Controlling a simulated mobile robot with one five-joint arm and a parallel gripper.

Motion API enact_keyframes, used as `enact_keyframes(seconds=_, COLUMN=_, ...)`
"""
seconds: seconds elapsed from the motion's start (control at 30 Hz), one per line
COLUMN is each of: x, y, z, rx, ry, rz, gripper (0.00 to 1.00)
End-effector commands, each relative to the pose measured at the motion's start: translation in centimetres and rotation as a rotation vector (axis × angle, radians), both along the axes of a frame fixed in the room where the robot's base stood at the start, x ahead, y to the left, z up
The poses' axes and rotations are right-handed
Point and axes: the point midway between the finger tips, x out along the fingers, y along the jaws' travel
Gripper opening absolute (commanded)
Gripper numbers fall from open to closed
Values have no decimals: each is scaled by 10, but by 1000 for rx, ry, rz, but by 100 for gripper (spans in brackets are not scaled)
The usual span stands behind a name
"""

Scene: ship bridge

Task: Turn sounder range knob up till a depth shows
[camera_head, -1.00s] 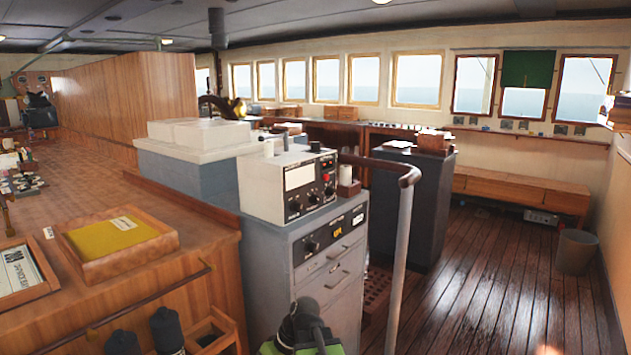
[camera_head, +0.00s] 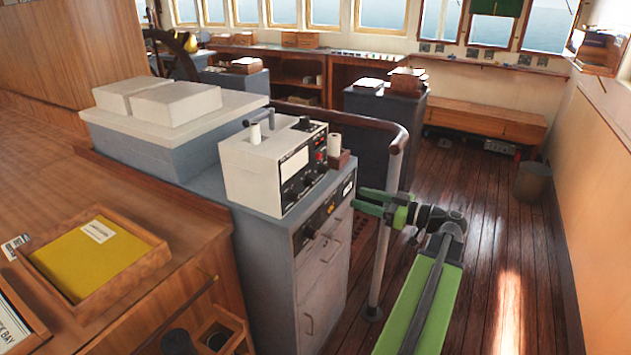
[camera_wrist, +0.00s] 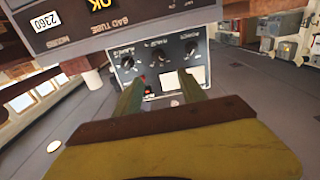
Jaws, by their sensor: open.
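A white instrument box (camera_head: 262,172) with a black front panel (camera_head: 306,172) stands on a grey cabinet; I take it as the sounder, but its small labels are unreadable. The panel has several black knobs, a red part and a pale window (camera_head: 294,165) with no readable depth. In the wrist view the panel appears upside down, with knobs (camera_wrist: 127,62), (camera_wrist: 156,58), (camera_wrist: 191,48) and the pale window (camera_wrist: 184,79). My gripper (camera_head: 358,200) is open and empty, right of the box and apart from it. Its green fingers (camera_wrist: 160,88) point toward the panel, partly covering its lower part in the wrist view.
A brown handrail (camera_head: 340,119) on a grey post (camera_head: 384,235) stands close beside my gripper. The grey cabinet (camera_head: 320,275) has a black panel with another knob and drawers. A holder with a white roll (camera_head: 335,146) sits beside the box.

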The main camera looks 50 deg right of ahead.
Motion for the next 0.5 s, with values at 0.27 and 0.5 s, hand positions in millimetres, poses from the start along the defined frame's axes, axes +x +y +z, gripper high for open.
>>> enact_keyframes(seconds=0.27, x=60, y=11, z=0, rx=2, ry=1, rz=-8, gripper=49)
enact_keyframes(seconds=0.5, x=115, y=23, z=0, rx=1, ry=2, rz=-13, gripper=49)
